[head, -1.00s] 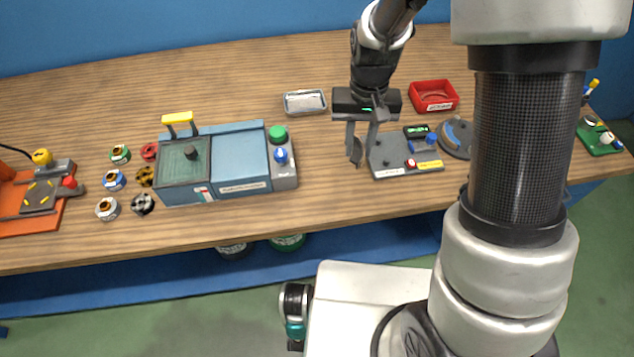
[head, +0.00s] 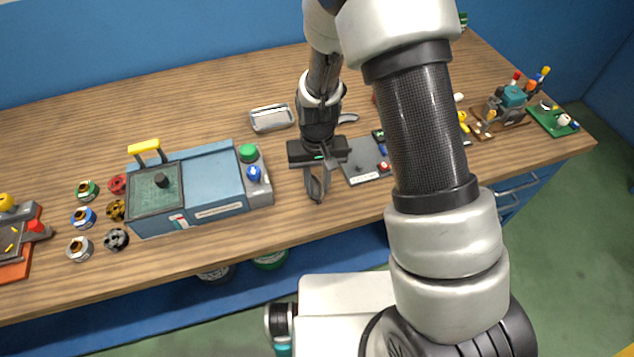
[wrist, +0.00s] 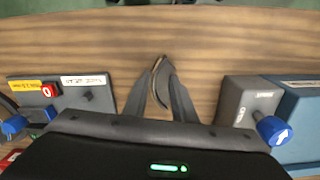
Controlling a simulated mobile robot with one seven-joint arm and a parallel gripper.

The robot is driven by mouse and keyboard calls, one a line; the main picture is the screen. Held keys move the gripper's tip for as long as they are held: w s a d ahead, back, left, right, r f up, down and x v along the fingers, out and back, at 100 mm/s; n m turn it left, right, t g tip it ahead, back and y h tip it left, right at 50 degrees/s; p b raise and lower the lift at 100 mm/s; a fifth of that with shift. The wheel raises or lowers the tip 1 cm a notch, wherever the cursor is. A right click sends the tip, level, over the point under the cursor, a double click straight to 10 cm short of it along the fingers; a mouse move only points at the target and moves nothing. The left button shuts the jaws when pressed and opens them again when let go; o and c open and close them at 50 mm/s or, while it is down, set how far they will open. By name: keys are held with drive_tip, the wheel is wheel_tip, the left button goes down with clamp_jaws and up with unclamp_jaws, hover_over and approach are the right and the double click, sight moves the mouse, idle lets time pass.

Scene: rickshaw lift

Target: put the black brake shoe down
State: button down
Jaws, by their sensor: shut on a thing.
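My gripper (head: 316,194) is shut on the black brake shoe (wrist: 160,88), a thin, dark curved piece standing on edge between the fingers. In the head view the shoe is small and mostly covered by the fingers. My gripper (wrist: 162,76) hangs over the front part of the wooden bench (head: 290,222), in the gap between the blue machine and the grey plate fixture. I cannot tell whether the shoe touches the wood.
The blue machine (head: 214,176) with green and blue knobs is left of my gripper. The grey plate fixture (head: 361,172) with a red button is right. A metal tray (head: 271,118) lies behind. Several spools (head: 80,248) stand far left. Bare wood lies in front.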

drive_tip(key=shift+f, duration=0.2)
drive_tip(key=c, duration=1.5)
unclamp_jaws()
drive_tip(key=shift+o, duration=0.2)
drive_tip(key=shift+r, duration=0.1)
wheel_tip(320, 180, up, 12)
wheel_tip(320, 180, up, 15)
drive_tip(key=t, duration=0.3)
hover_over(317, 187)
drive_tip(key=s+d, duration=0.5)
drive_tip(key=d, duration=0.1)
drive_tip(key=s+d+r+t, duration=0.1)
drive_tip(key=s+d+r, duration=0.2)
drive_tip(key=s, duration=0.2)
drive_tip(key=s+d+r+m+t, duration=0.1)
drive_tip(key=s+d+r, duration=0.2)
drive_tip(key=s, duration=0.3)
drive_tip(key=shift+r+t, duration=0.3)
drive_tip(key=shift+r, duration=0.35)
